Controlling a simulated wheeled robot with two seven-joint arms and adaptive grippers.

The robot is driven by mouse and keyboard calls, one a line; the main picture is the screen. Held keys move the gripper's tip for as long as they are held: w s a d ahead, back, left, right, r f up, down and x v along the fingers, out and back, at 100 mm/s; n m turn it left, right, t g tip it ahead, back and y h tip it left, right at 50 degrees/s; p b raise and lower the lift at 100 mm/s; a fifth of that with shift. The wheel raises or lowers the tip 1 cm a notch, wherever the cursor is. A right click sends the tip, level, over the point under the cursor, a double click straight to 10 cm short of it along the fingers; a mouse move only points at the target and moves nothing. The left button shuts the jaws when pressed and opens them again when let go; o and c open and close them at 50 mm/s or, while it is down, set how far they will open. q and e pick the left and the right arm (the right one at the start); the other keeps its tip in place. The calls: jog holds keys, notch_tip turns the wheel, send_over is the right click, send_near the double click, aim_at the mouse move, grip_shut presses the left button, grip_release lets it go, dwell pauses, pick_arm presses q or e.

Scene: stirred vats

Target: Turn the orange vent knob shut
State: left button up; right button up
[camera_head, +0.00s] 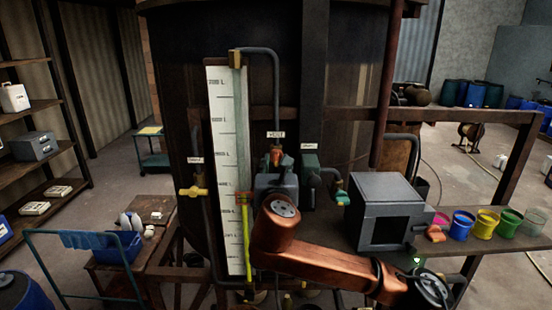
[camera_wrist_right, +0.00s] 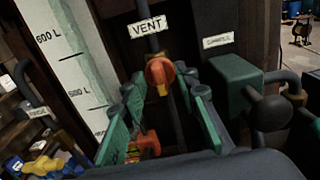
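The orange vent knob (camera_head: 276,157) sits on a pipe in front of the dark vat, below a white label. In the right wrist view the knob (camera_wrist_right: 160,72) is under the label reading VENT (camera_wrist_right: 146,27), with its lighter tip pointing down. My right gripper (camera_wrist_right: 163,92) is open, its green fingers on either side of the knob's line. The fingertips are close to the knob, but I cannot tell whether they touch it. In the head view the right gripper (camera_head: 278,174) is just below the knob, partly hidden by my wrist. My left gripper is not in view.
A white level scale (camera_head: 225,150) stands left of the knob, with a yellow valve (camera_head: 194,192) beyond it. A green box (camera_head: 310,168) and a green valve (camera_head: 342,197) are close on the right. A grey box (camera_head: 391,212) and several coloured buckets stand on the right bench.

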jog(key=shift+s, duration=0.1)
grip_shut()
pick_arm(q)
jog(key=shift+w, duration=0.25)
